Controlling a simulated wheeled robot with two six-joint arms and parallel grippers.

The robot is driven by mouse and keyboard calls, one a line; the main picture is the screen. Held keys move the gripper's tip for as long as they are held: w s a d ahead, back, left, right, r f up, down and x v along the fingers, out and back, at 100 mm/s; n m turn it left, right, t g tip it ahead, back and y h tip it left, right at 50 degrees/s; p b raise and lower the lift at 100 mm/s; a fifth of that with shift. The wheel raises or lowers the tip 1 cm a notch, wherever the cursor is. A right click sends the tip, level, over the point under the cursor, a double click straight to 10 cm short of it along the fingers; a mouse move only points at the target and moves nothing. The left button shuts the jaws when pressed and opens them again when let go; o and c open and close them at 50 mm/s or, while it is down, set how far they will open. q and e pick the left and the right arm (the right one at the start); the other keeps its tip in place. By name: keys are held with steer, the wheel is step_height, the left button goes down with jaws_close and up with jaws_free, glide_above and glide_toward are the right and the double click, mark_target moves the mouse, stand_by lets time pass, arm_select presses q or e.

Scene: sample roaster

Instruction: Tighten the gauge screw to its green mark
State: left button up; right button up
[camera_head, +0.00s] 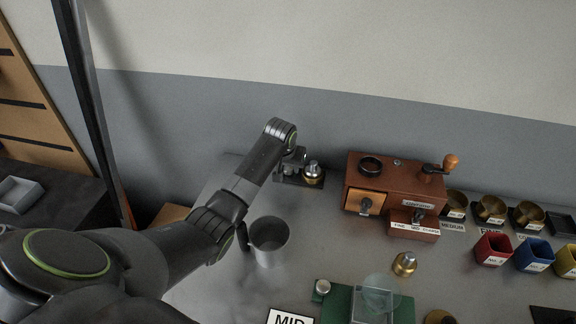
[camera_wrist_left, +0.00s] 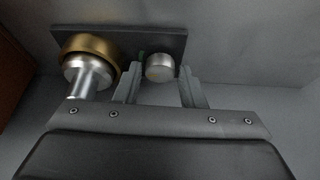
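The gauge (camera_head: 313,173) has a brass body and a silver stem, and stands on a dark plate (camera_head: 318,184) near the wall. It also shows at the upper left of the left wrist view (camera_wrist_left: 90,52). In the head view my left gripper (camera_head: 293,160) hides the knob. My right gripper is not seen.
A grey cup (camera_head: 270,241) stands just below my left forearm. A brown wooden grinder (camera_head: 392,183) with a crank stands right of the gauge. Brass cups, coloured bins (camera_head: 493,249) and a green board (camera_head: 337,302) lie farther right and in front.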

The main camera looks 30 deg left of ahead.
arm_select(q)
steer(key=c, duration=0.6)
steer(key=shift+r+m+p, duration=0.2)
steer(key=shift+m+p, duration=0.1)
steer(key=shift+p, duration=0.2)
steer(key=shift+f+m+h+p, duration=0.15)
steer(key=shift+m+h+p, duration=0.15)
steer(key=shift+m, duration=0.2)
steer(key=o, duration=1)
steer(key=v, duration=1.7)
steer(key=shift+s+a, duration=0.1)
steer(key=shift+s, duration=0.05)
